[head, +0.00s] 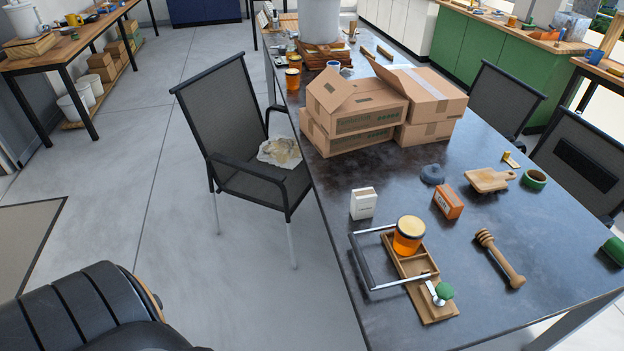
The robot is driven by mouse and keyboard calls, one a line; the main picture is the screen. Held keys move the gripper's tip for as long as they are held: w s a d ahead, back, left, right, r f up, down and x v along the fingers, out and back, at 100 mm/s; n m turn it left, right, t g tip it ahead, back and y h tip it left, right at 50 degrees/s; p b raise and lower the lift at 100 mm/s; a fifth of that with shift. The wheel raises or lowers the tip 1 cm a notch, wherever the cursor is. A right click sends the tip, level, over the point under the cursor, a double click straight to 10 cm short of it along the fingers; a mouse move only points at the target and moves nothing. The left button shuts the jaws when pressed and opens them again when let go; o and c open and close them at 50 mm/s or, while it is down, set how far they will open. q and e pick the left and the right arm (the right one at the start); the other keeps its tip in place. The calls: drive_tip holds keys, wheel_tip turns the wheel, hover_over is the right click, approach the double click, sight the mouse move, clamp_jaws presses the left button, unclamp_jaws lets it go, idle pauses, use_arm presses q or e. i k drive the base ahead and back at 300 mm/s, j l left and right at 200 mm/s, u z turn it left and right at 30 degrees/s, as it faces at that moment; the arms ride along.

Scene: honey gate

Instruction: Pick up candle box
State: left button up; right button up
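One is a small white box (363,206) with a tan top, upright near the table's left edge. The other is a small orange box (448,203) with a pale label, to its right and a little apart. Both are clear of other things on top. Neither of my grippers is in view.
A honey jar (408,236) sits on a wooden stand with a metal frame just in front of the white box. A honey dipper (500,260), a small wooden board (490,180) and green tape (534,180) lie to the right. Cardboard boxes (350,138) stand behind. A chair (225,110) is at the left.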

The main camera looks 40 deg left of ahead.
sight(363, 204)
drive_tip(key=u, duration=0.8)
drive_tip(key=j+u, duration=0.15)
drive_tip(key=j, duration=0.2)
drive_tip(key=i, duration=0.05)
